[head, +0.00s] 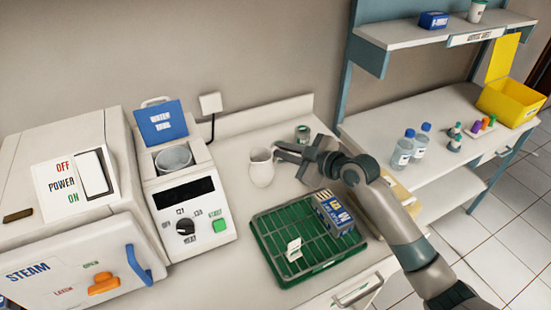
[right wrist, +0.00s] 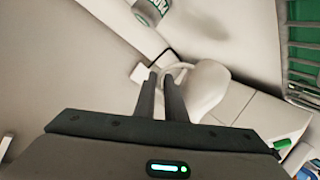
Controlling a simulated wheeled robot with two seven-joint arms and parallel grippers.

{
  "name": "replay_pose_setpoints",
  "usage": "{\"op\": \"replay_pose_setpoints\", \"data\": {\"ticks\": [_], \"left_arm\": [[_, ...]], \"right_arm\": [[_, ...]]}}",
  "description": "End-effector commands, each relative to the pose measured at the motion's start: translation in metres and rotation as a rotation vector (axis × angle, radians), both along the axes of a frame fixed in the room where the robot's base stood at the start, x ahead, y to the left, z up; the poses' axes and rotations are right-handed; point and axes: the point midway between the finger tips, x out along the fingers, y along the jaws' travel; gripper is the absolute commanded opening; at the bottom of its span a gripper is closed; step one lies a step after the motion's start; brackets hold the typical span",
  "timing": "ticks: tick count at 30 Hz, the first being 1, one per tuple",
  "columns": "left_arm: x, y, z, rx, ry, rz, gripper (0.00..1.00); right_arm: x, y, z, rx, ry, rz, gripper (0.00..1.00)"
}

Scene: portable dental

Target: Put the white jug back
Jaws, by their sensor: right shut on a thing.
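The white jug (head: 261,167) is upright over the white counter, just right of the machine with the blue water tank lid. My right gripper (head: 278,151) reaches it from the right and is shut on its handle. In the right wrist view the two fingers (right wrist: 165,80) are close together at the handle, with the jug's body (right wrist: 208,88) to their right. I cannot tell whether the jug's base touches the counter. The blue lid (head: 162,122) stands open above a round metallic opening (head: 174,160). My left gripper is not in view.
A small green-labelled can (head: 302,133) stands behind my right gripper. A green rack (head: 270,252) with a blue box (head: 336,214) and a white card (head: 293,249) lies in front. A steam machine (head: 60,200) fills the left. Bottles (head: 403,148) stand on the right bench.

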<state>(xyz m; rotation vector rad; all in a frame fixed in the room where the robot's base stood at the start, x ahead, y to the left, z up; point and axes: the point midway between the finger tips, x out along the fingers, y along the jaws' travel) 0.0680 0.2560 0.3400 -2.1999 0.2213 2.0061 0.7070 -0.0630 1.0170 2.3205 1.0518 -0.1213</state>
Motion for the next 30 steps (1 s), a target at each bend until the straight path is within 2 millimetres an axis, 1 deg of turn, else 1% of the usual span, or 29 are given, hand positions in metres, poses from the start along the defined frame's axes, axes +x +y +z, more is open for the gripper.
{"op": "replay_pose_setpoints", "data": {"ticks": [1,2,6,17,20,27,30], "left_arm": [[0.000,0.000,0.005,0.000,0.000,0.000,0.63],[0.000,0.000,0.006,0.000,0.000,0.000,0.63],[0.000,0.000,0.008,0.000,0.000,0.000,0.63],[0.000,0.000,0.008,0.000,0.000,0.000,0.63],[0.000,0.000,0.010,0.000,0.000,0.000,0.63],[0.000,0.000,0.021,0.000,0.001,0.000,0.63],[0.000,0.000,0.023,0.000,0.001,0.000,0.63]], "right_arm": [[0.003,0.007,-0.001,0.004,0.002,0.000,0.00],[0.005,0.010,-0.003,0.003,0.001,0.000,0.00],[0.009,0.019,-0.011,0.002,0.000,0.001,0.00],[0.010,0.020,-0.013,0.002,-0.002,0.000,0.00],[0.010,0.020,-0.016,0.002,0.001,0.000,0.00],[0.010,0.019,-0.042,0.002,0.003,-0.002,0.00],[0.010,0.019,-0.050,0.003,0.001,-0.001,0.00]]}}
